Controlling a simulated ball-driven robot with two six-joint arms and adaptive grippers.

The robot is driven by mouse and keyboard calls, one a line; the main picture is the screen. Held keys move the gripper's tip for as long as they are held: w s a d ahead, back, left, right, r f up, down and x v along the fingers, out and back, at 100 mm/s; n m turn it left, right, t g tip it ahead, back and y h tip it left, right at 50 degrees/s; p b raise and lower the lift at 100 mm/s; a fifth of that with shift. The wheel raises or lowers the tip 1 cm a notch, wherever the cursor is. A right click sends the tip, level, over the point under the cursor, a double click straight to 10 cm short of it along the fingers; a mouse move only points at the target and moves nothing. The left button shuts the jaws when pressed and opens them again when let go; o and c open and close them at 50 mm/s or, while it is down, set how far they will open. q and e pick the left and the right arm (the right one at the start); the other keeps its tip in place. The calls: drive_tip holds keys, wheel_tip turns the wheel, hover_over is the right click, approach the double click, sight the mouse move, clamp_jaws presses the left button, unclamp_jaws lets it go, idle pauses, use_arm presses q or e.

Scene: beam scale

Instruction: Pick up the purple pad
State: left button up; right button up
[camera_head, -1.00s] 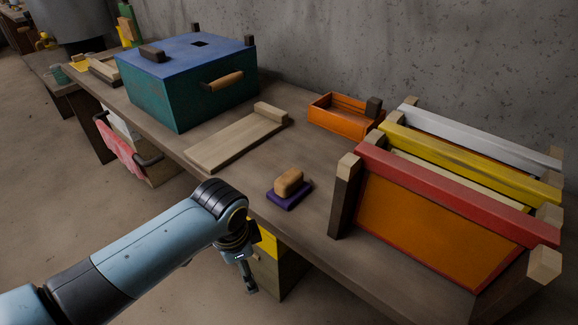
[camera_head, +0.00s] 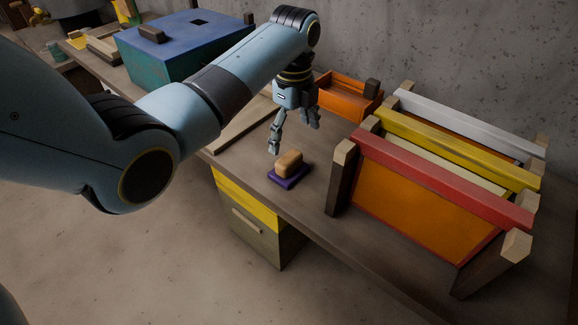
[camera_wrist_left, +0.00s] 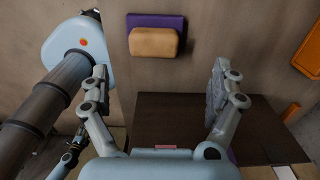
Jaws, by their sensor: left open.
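The purple pad (camera_head: 288,178) is a thin, flat slab on the workbench near its front edge. A tan block with rounded edges (camera_head: 289,163) sits on top of it and hides most of its upper face. In the left wrist view the purple pad (camera_wrist_left: 156,20) shows at the top, with the tan block (camera_wrist_left: 155,42) over part of it. My left gripper (camera_head: 294,136) is open and empty, above and just behind the block, touching neither. Its two spread fingers also show in the left wrist view (camera_wrist_left: 159,76). My right gripper is not identifiable in either view.
A rack with red, yellow and white bars (camera_head: 445,176) stands close on the right. An orange tray (camera_head: 345,103) is behind, and a blue-topped box (camera_head: 180,48) stands at the back left. A pale wooden board (camera_head: 235,126) is partly hidden by my arm.

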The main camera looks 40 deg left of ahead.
sight(289, 157)
use_arm(q)
wheel_tip(289, 157, down, 4)
drive_tip(key=shift+r, duration=0.2)
drive_tip(key=f, duration=0.2)
drive_tip(key=s+f+b, duration=0.1)
drive_tip(key=f, duration=0.1)
drive_tip(key=shift+a+f, duration=0.2)
drive_tip(key=shift+w+f, duration=0.1)
drive_tip(key=shift+f, duration=0.3)
drive_tip(key=c, duration=1.3)
